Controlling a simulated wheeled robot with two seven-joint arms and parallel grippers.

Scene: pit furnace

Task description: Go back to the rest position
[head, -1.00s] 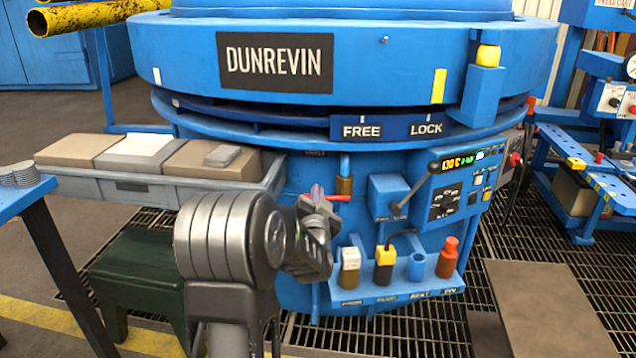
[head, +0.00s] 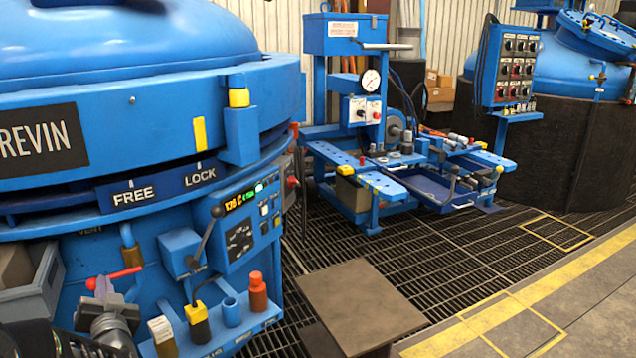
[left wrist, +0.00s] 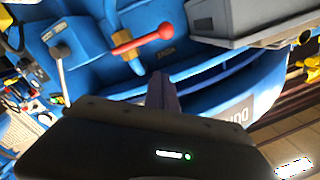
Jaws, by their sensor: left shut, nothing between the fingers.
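My left gripper (head: 103,290) is at the lower left of the head view, in front of the blue furnace (head: 150,150). Its fingers are together with nothing between them. They point up just below the red-handled valve (head: 122,277), overlapping its handle in the picture; whether they touch it I cannot tell there. In the left wrist view the closed fingers (left wrist: 160,92) show below the red handle (left wrist: 142,40), with a visible gap between them. My right gripper is in neither view.
A grey tray (head: 45,285) stands left of the gripper. A rack with bottles (head: 258,292) and a control panel (head: 245,222) are on its right. A flat plate (head: 360,305) lies over the grating. A blue press cart (head: 345,130) stands behind; the grating right of the plate is clear.

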